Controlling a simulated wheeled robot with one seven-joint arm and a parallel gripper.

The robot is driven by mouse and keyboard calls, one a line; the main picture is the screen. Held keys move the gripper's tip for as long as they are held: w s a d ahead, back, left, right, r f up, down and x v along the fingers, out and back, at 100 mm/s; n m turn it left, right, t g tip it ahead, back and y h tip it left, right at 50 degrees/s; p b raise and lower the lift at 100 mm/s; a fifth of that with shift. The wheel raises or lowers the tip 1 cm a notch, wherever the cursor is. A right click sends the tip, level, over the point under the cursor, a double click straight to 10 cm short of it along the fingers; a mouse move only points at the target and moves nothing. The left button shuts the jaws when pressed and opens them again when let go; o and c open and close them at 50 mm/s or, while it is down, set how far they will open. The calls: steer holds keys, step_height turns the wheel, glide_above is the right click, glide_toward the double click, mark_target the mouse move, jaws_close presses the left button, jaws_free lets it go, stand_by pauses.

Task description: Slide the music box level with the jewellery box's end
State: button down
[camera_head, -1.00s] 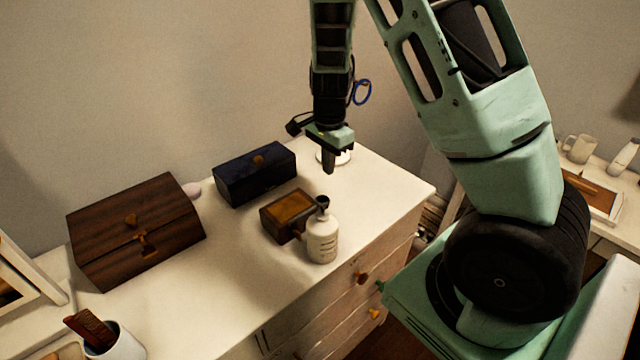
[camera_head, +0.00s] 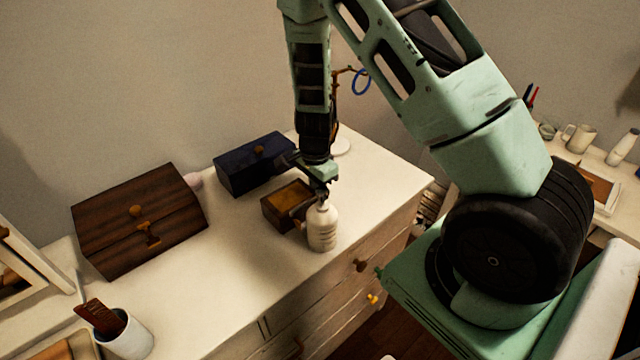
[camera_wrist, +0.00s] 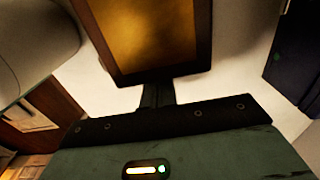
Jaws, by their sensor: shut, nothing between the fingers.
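The music box (camera_head: 284,197), a small brown box with an amber top, sits on the white dresser. A dark blue box (camera_head: 250,168) with a knob lies behind it, and a larger brown chest (camera_head: 135,220) stands to the left; I cannot tell for certain which is the jewellery box. My gripper (camera_head: 318,188) is shut and low at the music box's right end, its tips partly hidden by the bottle. In the wrist view the shut fingers (camera_wrist: 157,96) are at the edge of the music box (camera_wrist: 150,35); contact is unclear.
A white pump bottle (camera_head: 322,229) stands close in front of the music box and my gripper. A white cup (camera_head: 128,338) is at the front left. The dresser top (camera_head: 215,275) is clear between the chest and the bottle.

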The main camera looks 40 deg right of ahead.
mark_target(276, 207)
steer(key=shift+a, duration=0.15)
steer(key=a+p, duration=0.2)
steer(key=a, duration=0.3)
steer(key=a+p, duration=0.2)
steer(key=a, duration=0.4)
steer(key=a+p, duration=0.2)
steer(key=a, duration=0.4)
steer(key=shift+s+r, duration=0.1)
steer(key=shift+s, duration=0.2)
steer(key=shift+a, duration=0.1)
